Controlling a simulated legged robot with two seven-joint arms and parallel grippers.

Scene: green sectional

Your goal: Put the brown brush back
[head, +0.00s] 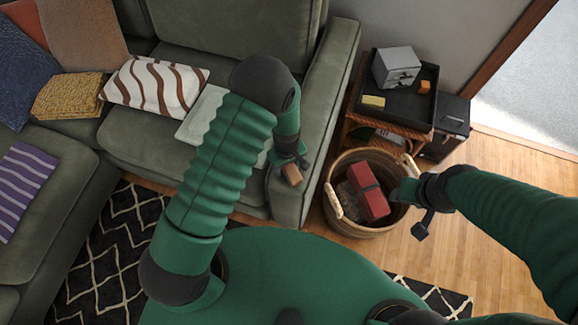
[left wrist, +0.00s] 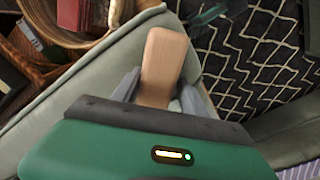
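The brown brush (head: 292,174) is between the fingers of my left gripper (head: 288,166), beside the sofa's right arm. In the left wrist view the brush (left wrist: 163,68) shows as a smooth brown wooden block, and the fingers of my left gripper (left wrist: 158,92) close on its two sides. Its bristles are not visible. My right gripper (head: 418,208) is at the right rim of the wicker basket (head: 338,222), near a handle. Its fingers look spread, with nothing seen between them.
The basket holds a red box-like item (head: 372,203) and something grey. A side table with a black tray (head: 414,110) carries a grey box (head: 397,66), a yellow block (head: 374,101) and a small orange block (head: 425,87). The green sofa (head: 150,150) fills the left.

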